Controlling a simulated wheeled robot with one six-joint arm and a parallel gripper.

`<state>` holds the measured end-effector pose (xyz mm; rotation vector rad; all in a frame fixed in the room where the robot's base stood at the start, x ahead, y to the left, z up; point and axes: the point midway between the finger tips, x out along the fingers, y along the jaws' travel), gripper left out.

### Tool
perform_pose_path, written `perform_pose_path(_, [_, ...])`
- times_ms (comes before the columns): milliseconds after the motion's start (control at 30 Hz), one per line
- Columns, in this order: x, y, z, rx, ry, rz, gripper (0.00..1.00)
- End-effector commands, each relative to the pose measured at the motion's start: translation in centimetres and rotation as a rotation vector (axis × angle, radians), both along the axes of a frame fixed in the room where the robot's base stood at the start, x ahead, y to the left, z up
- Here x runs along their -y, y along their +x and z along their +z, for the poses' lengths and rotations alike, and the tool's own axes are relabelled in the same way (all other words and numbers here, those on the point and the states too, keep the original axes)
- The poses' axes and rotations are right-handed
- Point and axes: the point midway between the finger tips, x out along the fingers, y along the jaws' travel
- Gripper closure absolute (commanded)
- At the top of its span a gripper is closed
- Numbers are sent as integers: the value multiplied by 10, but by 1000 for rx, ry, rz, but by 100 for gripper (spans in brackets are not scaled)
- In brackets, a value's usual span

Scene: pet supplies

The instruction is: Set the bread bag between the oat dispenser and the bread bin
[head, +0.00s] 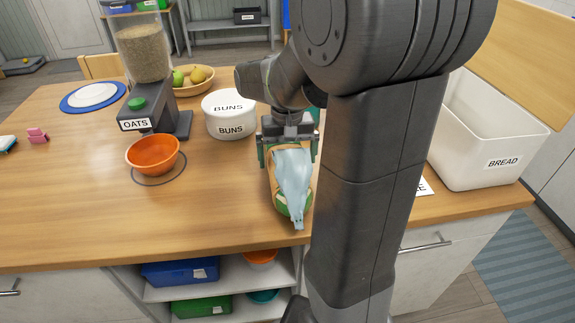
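The bread bag (292,180), a loaf in a pale blue, tan and green wrapping, is near the table's front edge. My gripper (288,150) is at its far end, with a finger along each side. I cannot tell whether the fingers press on it, or whether it rests on the table. The oat dispenser (144,55), labelled OATS, stands at the back left with an orange bowl (153,154) before it. The white, open-topped bread bin (490,155), labelled BREAD, stands at the right; my arm hides part of its left side.
A round white BUNS tub (229,116) stands between the dispenser and my gripper. A fruit bowl (194,82) and a blue-rimmed plate (93,96) are farther back. A white card (424,187) is partly behind my arm. Bare wood (215,200) lies left of the bag.

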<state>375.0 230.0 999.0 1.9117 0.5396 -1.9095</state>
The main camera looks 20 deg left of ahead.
Motion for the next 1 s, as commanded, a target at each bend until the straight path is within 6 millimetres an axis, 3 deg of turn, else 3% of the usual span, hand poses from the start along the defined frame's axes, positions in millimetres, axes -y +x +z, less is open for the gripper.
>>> perform_pose_path(200, [0,0,49,3,3,0,0])
perform_pose_path(400, [0,0,74,0,0,0,0])
perform_pose_path(1000, [0,0,80,-1,-1,0,0])
